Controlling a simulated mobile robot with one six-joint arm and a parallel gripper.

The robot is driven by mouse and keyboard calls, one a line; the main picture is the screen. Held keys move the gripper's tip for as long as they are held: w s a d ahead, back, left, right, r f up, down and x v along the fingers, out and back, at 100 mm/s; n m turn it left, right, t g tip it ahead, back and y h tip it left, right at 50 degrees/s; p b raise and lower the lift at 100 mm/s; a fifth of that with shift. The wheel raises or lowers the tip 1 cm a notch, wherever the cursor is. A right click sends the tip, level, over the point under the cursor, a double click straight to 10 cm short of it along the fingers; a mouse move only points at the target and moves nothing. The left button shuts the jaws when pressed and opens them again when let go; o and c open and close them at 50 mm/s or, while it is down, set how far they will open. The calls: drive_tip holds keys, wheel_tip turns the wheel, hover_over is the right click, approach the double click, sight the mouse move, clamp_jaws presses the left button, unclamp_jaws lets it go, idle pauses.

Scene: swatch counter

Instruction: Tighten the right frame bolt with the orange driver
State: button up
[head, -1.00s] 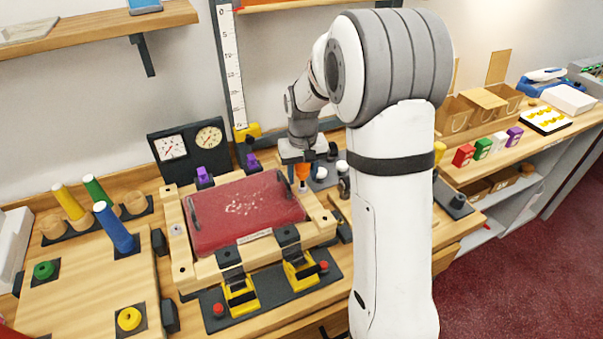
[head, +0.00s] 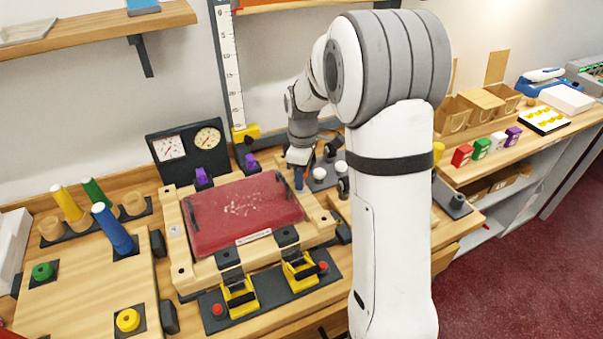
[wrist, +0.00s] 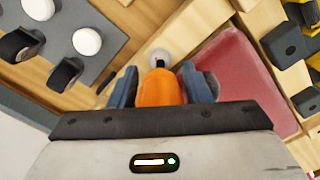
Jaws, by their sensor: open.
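My gripper (wrist: 161,86) is open in the wrist view, with one blue-grey finger on each side of the orange driver (wrist: 160,89). Narrow gaps show between the handle and the fingers. The driver's dark shaft points at a round grey bolt head (wrist: 159,57) on the wooden frame; whether the tip is seated in it I cannot tell. In the head view my gripper (head: 299,176) is over the right rear part of the wooden frame (head: 205,270). There a finger hides the driver and the bolt. The frame surrounds a red panel (head: 245,210).
A dark holder plate (head: 322,184) with white-topped and black pieces stands just right of my gripper. Yellow toggle clamps (head: 240,297) line the frame's front, and purple pieces (head: 202,177) stand behind it. A gauge panel (head: 190,150) stands at the back left.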

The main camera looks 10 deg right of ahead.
drive_tip(key=c, duration=0.7)
drive_tip(key=m, duration=0.3)
drive_tip(key=shift+m, duration=0.4)
drive_tip(key=shift+c, duration=0.2)
drive_tip(key=m, duration=0.3)
drive_tip(key=shift+a+m, duration=0.1)
drive_tip(key=shift+m, duration=0.2)
drive_tip(key=m, duration=0.3)
drive_tip(key=shift+s+m, duration=0.1)
drive_tip(key=shift+m, duration=0.3)
drive_tip(key=m, duration=0.3)
drive_tip(key=shift+a+m, duration=0.1)
drive_tip(key=shift+m, duration=0.2)
drive_tip(key=shift+r, duration=0.15)
